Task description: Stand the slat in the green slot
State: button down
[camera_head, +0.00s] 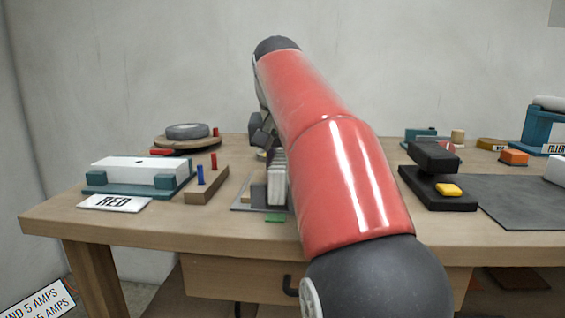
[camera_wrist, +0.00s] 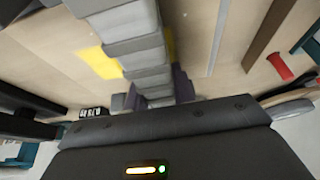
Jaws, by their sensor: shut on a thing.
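A rack of pale grey upright slats (camera_head: 278,188) stands on the table, partly behind my red arm. A green tab (camera_head: 275,217) lies at the rack's front edge; the slot beside it cannot be made out. My gripper (camera_head: 264,143) is at the rack's far end, mostly hidden by my arm. In the wrist view, my gripper (camera_wrist: 156,96) is shut on a grey slat (camera_wrist: 157,92), with dark finger parts on both sides. Other slats (camera_wrist: 135,45) run in a row away from it. The held slat's lower end is hidden.
A blue and a red peg stand in a wooden block (camera_head: 207,184) left of the rack. A black device (camera_head: 437,187) stands right of my arm.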

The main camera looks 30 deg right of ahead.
jog(key=c, duration=1.1)
grip_release()
